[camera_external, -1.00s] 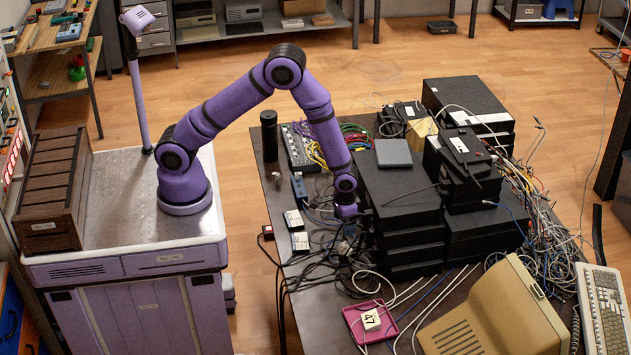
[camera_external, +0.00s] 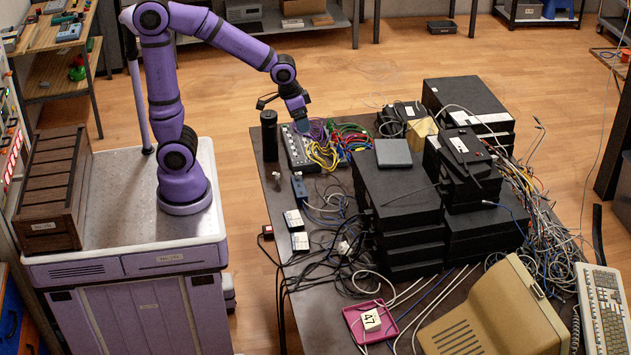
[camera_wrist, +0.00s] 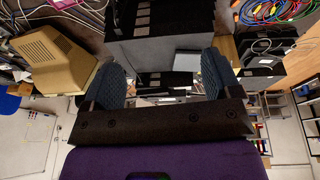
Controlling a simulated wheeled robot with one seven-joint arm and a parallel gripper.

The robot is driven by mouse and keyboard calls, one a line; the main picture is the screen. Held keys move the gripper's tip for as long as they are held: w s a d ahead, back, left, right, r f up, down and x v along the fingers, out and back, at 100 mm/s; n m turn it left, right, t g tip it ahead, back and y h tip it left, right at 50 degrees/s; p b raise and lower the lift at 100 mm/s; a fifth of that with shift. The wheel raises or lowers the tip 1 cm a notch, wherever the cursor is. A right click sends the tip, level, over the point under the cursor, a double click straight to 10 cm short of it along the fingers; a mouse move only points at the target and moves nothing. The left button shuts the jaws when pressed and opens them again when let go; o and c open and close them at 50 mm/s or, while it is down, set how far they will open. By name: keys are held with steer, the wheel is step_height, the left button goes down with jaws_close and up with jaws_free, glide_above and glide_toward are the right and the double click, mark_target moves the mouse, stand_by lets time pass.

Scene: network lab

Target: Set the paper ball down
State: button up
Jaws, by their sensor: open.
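My gripper (camera_external: 301,122) is high over the far left part of the table, near the grey switch box with cables plugged in. In the wrist view, its two dark padded fingers (camera_wrist: 163,78) stand wide apart with nothing held between them. A small pale lump (camera_external: 343,247) lies among the dark cables left of the stacked black boxes, well away from my gripper. Another small whitish piece (camera_external: 277,177) lies near the table's left edge. Both are too small to tell which, if either, is the paper ball.
Stacked black boxes (camera_external: 398,205) fill the table's middle. A black cylinder (camera_external: 269,135) stands close to the left of my gripper, beside the switch box (camera_external: 299,147). A pink tray (camera_external: 350,313) and a beige monitor (camera_external: 490,320) are at the front. Loose cables cover much of the table.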

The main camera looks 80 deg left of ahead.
steer(key=s+a+r+t, duration=0.1)
steer(key=s+r, duration=0.3)
steer(key=s, duration=0.5)
steer(key=s+a+r+t, duration=0.1)
steer(key=s+a+r, duration=0.3)
steer(key=s, duration=0.5)
steer(key=shift+s+a+y, duration=0.25)
steer(key=shift+s+y, duration=0.05)
